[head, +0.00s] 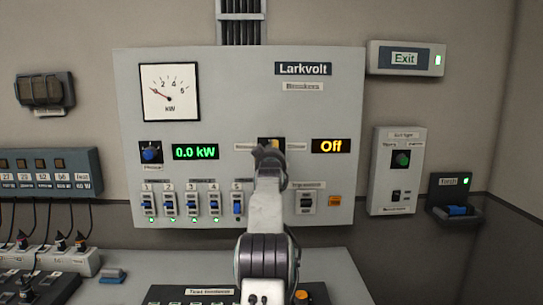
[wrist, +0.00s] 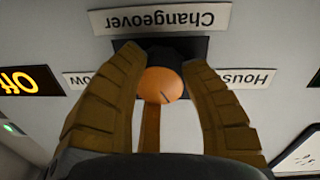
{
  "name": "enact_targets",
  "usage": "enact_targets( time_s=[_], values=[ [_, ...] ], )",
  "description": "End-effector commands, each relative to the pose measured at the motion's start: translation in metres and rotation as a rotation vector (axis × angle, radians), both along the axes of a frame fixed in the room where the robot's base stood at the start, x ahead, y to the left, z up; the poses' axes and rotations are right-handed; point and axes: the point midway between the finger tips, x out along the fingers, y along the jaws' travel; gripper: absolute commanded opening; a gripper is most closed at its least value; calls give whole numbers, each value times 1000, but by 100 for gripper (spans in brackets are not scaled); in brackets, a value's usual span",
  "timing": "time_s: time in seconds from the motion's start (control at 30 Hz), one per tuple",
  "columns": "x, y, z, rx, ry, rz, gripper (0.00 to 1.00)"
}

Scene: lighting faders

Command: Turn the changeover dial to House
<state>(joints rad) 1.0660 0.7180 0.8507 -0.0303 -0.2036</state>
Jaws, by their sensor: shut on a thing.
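The changeover dial (wrist: 161,85) is an orange round knob on a black plate, with an orange bar pointing down in the upside-down wrist view. The Changeover label (wrist: 160,19) lies beyond it. The House label (wrist: 226,79) is to its right there and a partly covered label ending in "ow" (wrist: 90,80) to its left. My gripper (wrist: 162,60) has one brown finger on each side of the knob and is shut on it. In the head view my gripper (head: 269,151) covers most of the dial. The amber display (head: 331,146) beside it reads Off.
The Larkvolt panel (head: 335,90) carries a kW meter (head: 169,92), a blue knob (head: 151,154), a green 0.0 kW display (head: 195,152) and a row of breakers below. An Exit sign (head: 405,58) and a box with a green button (head: 401,159) are at the right.

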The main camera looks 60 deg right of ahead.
Motion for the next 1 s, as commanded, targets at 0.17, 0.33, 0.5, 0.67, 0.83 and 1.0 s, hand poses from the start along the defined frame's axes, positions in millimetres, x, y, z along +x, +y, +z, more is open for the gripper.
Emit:
enact_targets(
  time_s=[0.17, 0.33, 0.5, 0.67, 0.83, 1.0],
  values=[
    [1, 0, 1, -58, 81, -3, 8],
    [1, 1, 2, -91, 133, -5, 8],
    [1, 1, 2, -107, 159, -6, 8],
    [1, 1, 2, -111, 166, -6, 8],
    [1, 1, 2, -111, 166, -6, 8],
    [1, 1, 2, -111, 165, -6, 47]
  ],
)
